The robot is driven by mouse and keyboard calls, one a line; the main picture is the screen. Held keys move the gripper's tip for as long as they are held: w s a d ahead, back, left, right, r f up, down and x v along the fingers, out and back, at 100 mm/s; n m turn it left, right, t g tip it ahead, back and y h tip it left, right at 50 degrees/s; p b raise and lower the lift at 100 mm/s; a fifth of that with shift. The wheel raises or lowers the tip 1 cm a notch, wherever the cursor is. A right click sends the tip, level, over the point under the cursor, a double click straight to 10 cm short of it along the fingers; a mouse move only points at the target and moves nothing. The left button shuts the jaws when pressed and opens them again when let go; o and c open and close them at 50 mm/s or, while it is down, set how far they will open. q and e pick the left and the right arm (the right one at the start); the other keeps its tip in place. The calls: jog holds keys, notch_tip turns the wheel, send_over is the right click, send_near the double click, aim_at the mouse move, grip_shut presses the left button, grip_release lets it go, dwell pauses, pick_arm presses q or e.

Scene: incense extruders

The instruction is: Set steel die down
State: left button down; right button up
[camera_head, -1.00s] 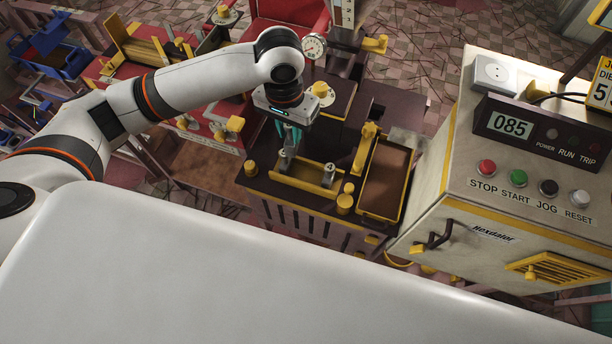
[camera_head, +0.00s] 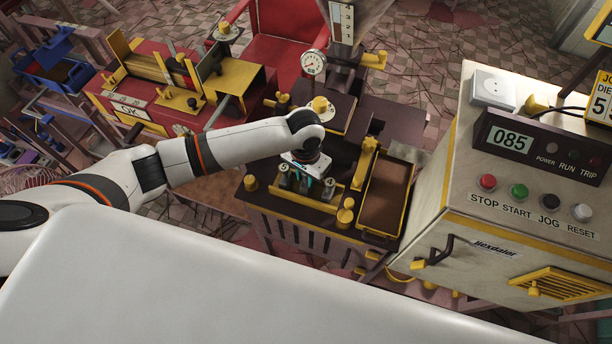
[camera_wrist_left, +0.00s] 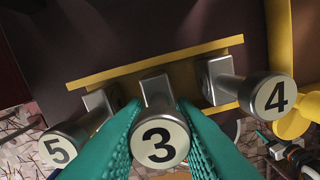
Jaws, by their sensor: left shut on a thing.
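My left gripper (camera_head: 307,184) is low over the yellow-edged die rack (camera_head: 300,201) on the dark table. In the left wrist view its teal fingers (camera_wrist_left: 158,135) are shut on the steel die marked 3 (camera_wrist_left: 158,140), a metal cylinder with a white end face. Die 3 is between the die marked 5 (camera_wrist_left: 72,140) on the left and the die marked 4 (camera_wrist_left: 262,97) on the right. The rack's yellow rail (camera_wrist_left: 150,66) runs behind them. I cannot tell whether die 3 touches the rack floor. My right gripper is not in view.
A brown tray with yellow edges (camera_head: 386,203) is right of the rack. The control cabinet (camera_head: 450,225), showing 085, stands further right. A dial gauge (camera_head: 313,63) and the extruder (camera_head: 352,45) are behind. A red bench (camera_head: 118,95) is at the left.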

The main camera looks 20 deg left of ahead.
pick_arm(q)
jog(key=shift+f, duration=0.45)
jog(key=c, duration=1.2)
grip_release()
jog(key=shift+f, duration=0.15)
notch_tip(320, 180, up, 12)
jog(key=shift+r+b, duration=0.15)
jog(key=shift+b, duration=0.3)
